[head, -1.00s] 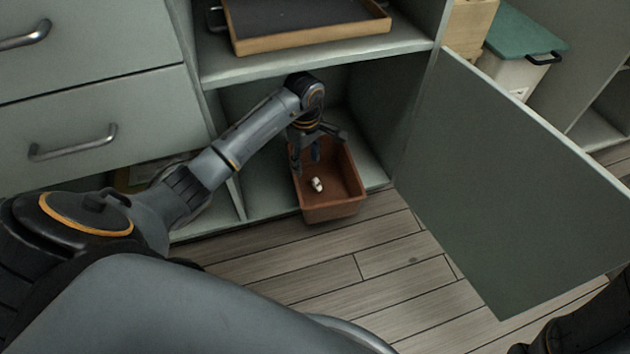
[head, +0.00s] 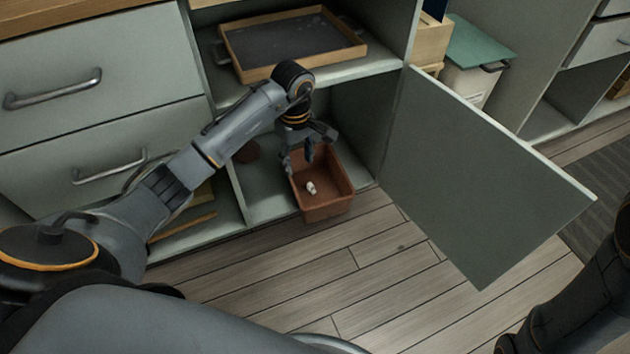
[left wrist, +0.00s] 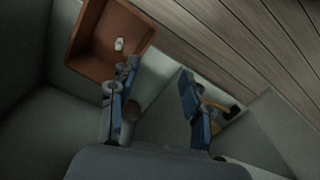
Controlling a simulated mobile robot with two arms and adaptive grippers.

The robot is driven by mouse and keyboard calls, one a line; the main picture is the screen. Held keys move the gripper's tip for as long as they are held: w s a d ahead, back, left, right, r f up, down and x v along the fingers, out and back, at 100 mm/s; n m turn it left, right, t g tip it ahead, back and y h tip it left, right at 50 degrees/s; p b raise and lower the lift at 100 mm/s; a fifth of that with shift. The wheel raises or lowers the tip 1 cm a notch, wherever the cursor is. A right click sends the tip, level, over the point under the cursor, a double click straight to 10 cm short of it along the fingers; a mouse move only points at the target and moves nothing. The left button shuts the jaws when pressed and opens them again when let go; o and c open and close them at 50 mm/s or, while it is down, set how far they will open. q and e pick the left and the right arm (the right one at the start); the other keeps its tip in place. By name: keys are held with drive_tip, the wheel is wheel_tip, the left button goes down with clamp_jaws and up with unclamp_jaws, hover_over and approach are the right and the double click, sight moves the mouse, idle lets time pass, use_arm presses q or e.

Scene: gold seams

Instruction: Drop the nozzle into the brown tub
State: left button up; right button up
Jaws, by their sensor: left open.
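The brown tub (head: 345,195) stands in the lower compartment of the open cabinet, its front end at the compartment's front edge. It also shows at the upper left of the left wrist view (left wrist: 85,63). A small whitish piece, which looks like the nozzle (head: 311,188), lies on the tub's floor; the left wrist view shows it too (left wrist: 119,44). My left gripper (head: 305,154) is open and empty above the tub's back left part. In the left wrist view its spread fingers (left wrist: 158,80) have nothing between them. My right gripper is out of view.
A shelf with a wooden-rimmed tray (head: 290,40) is just above my left wrist. The open cabinet door (head: 470,180) stands out to the right of the tub. A round brown thing (head: 246,151) sits deeper in the cabinet. The floor in front is clear.

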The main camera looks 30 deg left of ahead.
use_arm(q)
wheel_tip(320, 180, up, 10)
drive_tip(key=d+m+p, duration=0.2)
drive_tip(key=p, duration=0.3)
drive_tip(key=shift+s+d+p, duration=0.2)
drive_tip(key=shift+d+p, duration=0.15)
drive_tip(key=shift+p, duration=0.05)
